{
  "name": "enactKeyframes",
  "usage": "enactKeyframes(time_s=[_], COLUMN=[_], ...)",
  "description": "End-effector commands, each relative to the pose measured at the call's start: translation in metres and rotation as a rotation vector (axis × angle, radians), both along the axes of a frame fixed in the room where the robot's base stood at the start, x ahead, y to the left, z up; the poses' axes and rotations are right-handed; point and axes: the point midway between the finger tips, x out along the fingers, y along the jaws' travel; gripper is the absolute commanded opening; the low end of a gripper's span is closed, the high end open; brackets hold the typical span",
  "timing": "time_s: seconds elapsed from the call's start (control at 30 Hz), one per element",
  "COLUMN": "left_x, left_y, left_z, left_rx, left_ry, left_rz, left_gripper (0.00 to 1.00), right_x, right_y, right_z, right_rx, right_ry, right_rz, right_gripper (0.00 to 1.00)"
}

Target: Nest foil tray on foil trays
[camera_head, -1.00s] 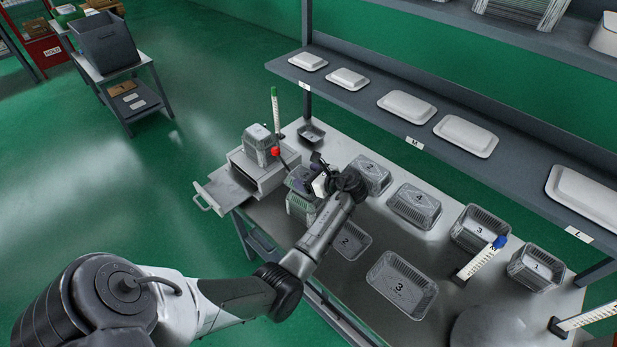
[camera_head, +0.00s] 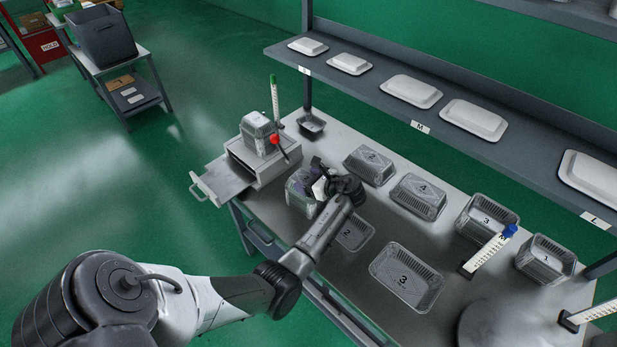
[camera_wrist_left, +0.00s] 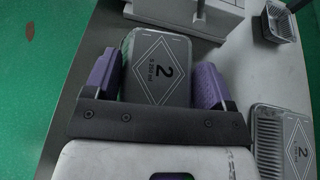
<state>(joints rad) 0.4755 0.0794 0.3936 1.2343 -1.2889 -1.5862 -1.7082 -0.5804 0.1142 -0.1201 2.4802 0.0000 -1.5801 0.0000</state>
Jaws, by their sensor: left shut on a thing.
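My left gripper (camera_head: 312,186) is shut on a small foil tray marked 2 (camera_wrist_left: 160,72), with a purple finger on each side of it in the left wrist view. In the head view the gripper and wrist partly hide this tray. Greenish-tinted foil sides (camera_head: 297,199) show just below the fingers, low over the bench; I cannot tell whether they belong to the held tray or to trays beneath it. Another foil tray marked 2 (camera_head: 371,163) lies behind the wrist, and one more marked 2 (camera_head: 353,234) is in front of it. My right gripper is not in view.
Trays marked 4 (camera_head: 419,195), 3 (camera_head: 407,278) and 1 (camera_head: 546,260) lie rightward. A marked post (camera_head: 487,252) stands among them. A shelf (camera_head: 380,88) runs behind.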

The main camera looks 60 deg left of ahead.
Motion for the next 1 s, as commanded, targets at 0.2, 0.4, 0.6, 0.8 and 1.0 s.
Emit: enactKeyframes(time_s=[0.2,0.4,0.6,0.8,1.0], left_x=[0.0,0.0,0.0,0.001,0.01], left_y=[0.0,0.0,0.0,-0.003,-0.025], left_z=[-0.002,-0.002,-0.002,0.0,0.01], left_rx=[-0.002,-0.002,-0.001,-0.002,-0.003], left_ry=[0.0,0.001,0.0,-0.001,-0.003], left_rz=[0.0,0.001,0.0,0.0,-0.001], left_gripper=[0.56,0.9,1.0,1.0,1.0], right_x=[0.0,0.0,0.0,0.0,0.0], right_y=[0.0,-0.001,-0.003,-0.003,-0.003], right_z=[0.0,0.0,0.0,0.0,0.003], right_rx=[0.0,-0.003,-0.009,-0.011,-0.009], right_ry=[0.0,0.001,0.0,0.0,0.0], right_rz=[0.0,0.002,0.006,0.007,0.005], right_gripper=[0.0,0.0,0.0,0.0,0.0])
